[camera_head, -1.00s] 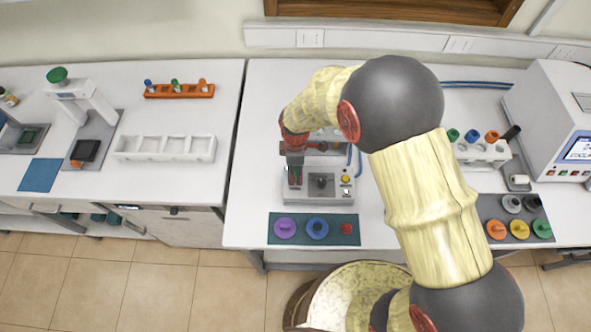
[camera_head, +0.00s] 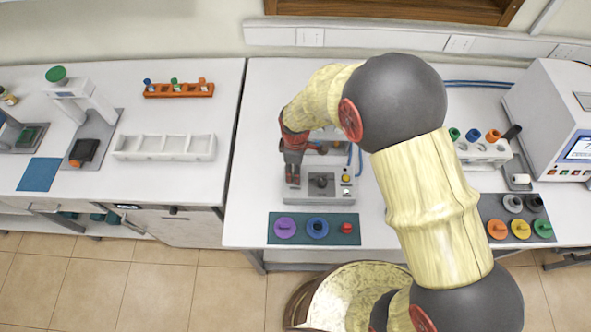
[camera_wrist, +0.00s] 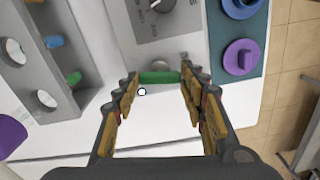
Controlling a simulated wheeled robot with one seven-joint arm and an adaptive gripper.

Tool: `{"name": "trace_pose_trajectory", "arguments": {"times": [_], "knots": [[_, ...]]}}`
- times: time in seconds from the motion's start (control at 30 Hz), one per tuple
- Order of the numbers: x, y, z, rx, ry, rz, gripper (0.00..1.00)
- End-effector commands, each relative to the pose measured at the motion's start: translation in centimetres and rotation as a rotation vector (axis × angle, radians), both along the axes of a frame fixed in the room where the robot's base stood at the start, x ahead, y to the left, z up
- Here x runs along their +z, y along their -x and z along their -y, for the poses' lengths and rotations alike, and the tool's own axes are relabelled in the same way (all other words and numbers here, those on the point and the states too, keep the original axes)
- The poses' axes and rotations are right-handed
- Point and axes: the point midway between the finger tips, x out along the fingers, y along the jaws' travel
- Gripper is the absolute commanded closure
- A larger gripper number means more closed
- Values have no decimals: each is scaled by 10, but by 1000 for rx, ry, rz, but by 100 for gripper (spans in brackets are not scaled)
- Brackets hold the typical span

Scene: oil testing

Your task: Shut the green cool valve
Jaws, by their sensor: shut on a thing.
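The green cool valve (camera_wrist: 159,77) shows in the wrist view as a short green bar on the grey-white unit. It lies across the gap between my fingertips, which press on its two ends. My gripper (camera_wrist: 160,84) is shut on it; in the head view the gripper (camera_head: 292,176) reaches down to the left part of the unit (camera_head: 333,190). There the fingers hide the valve. A dark rotary knob (camera_head: 321,181) sits right of the gripper, and it also shows near the top of the wrist view (camera_wrist: 160,7).
A dark green mat (camera_head: 336,238) with purple and blue caps and a red piece lies in front of the unit. Tube racks stand behind it and at the right (camera_head: 481,151). A large instrument (camera_head: 560,110) stands at the far right. The table left of the unit is clear.

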Motion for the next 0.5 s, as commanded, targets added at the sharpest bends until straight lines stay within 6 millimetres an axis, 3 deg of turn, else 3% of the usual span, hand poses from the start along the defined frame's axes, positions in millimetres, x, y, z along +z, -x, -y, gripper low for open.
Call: {"name": "trace_pose_trajectory", "arguments": {"times": [0.5], "knots": [[0, -1, -1, -481, -3, 3, 83]]}}
